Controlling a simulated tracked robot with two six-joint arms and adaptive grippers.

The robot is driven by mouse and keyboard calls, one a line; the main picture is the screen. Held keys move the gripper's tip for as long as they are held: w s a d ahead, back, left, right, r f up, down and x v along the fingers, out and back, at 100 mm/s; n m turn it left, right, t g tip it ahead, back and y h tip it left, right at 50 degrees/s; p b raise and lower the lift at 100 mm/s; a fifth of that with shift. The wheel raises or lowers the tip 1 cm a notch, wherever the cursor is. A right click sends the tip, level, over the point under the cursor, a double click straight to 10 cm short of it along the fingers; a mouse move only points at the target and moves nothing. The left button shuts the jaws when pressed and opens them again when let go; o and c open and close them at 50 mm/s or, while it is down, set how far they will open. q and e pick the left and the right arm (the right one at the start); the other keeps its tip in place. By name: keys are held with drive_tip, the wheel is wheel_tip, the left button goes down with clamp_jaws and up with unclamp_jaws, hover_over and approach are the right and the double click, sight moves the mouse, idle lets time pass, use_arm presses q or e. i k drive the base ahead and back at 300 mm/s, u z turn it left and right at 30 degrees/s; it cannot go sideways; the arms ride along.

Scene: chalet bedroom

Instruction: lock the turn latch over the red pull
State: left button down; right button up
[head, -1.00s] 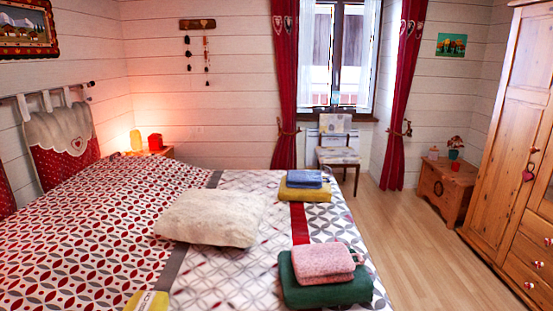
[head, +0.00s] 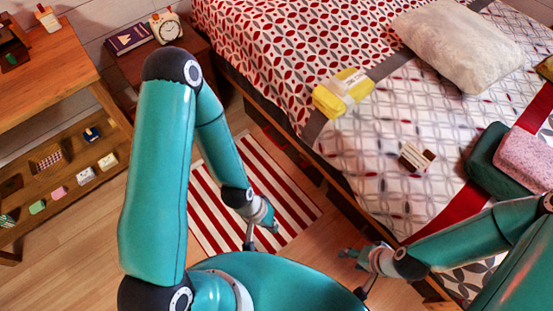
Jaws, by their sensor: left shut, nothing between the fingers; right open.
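My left gripper (head: 270,224) is low over the red-and-white striped rug, shut and empty. My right gripper (head: 349,253) is open and empty, beside the near edge of the bed. At the top left, a dark box-like thing (head: 14,38) with a small green part stands on the wooden desk (head: 50,68), cut by the picture edge; its details are too small to tell.
The striped rug (head: 215,190) lies between desk and bed. The desk's lower shelf (head: 75,195) holds several small items. The bed (head: 375,150) carries a pillow, folded towels and small packs.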

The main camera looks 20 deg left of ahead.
sight(306, 162)
drive_tip(key=u, duration=0.4)
drive_tip(key=k, duration=0.55)
drive_tip(key=u, duration=0.15)
drive_tip(key=i, duration=1.1)
drive_tip(key=u, duration=0.25)
